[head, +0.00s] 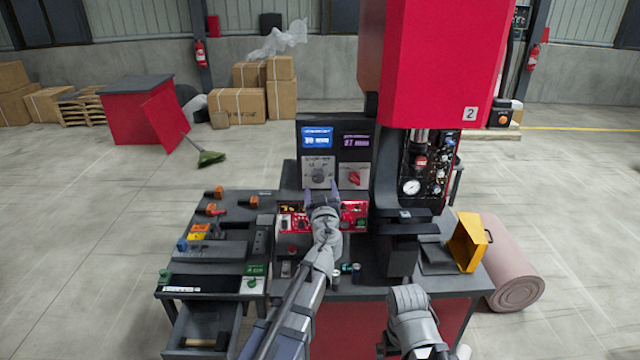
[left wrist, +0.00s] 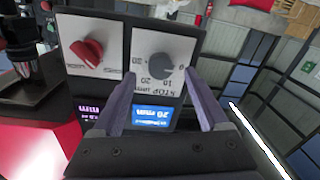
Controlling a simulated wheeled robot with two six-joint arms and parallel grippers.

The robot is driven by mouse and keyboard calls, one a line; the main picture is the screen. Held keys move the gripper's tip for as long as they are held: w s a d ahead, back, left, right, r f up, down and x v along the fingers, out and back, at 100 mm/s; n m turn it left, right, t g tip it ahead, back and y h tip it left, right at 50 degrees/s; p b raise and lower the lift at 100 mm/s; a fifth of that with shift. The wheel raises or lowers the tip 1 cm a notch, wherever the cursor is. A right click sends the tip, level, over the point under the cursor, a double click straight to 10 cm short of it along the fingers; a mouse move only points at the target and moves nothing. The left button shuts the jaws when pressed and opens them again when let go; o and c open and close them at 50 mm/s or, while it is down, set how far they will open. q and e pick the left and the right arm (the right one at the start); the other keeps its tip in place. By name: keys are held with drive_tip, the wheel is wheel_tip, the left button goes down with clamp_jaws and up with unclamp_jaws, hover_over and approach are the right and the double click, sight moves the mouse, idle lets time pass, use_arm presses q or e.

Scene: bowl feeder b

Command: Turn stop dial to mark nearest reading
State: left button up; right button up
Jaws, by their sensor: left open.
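The stop dial is a round grey knob (left wrist: 160,67) on a white plate marked STOP mm, upside down in the left wrist view. It also shows in the head view (head: 319,175) on the dark panel, below the blue display (head: 317,138). The blue display also shows in the left wrist view (left wrist: 152,116); its number is too blurred to read surely. My left gripper (head: 322,192) is open, its purple-grey fingers (left wrist: 160,78) either side of the dial in the picture. I cannot tell whether they touch it. Of my right arm only grey links show at the lower right.
A red knob (left wrist: 86,53) sits beside the dial under a dark display. A red press (head: 440,60) with a gauge stands at right. A red button panel (head: 354,215) lies below. A yellow guard (head: 467,243) and a tool-laden side bench (head: 215,250) flank it.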

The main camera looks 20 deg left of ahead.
sight(319, 180)
use_arm(q)
drive_tip(key=x, duration=0.3)
drive_tip(key=shift+w+a, duration=0.1)
drive_tip(key=shift+w, duration=0.25)
clamp_jaws()
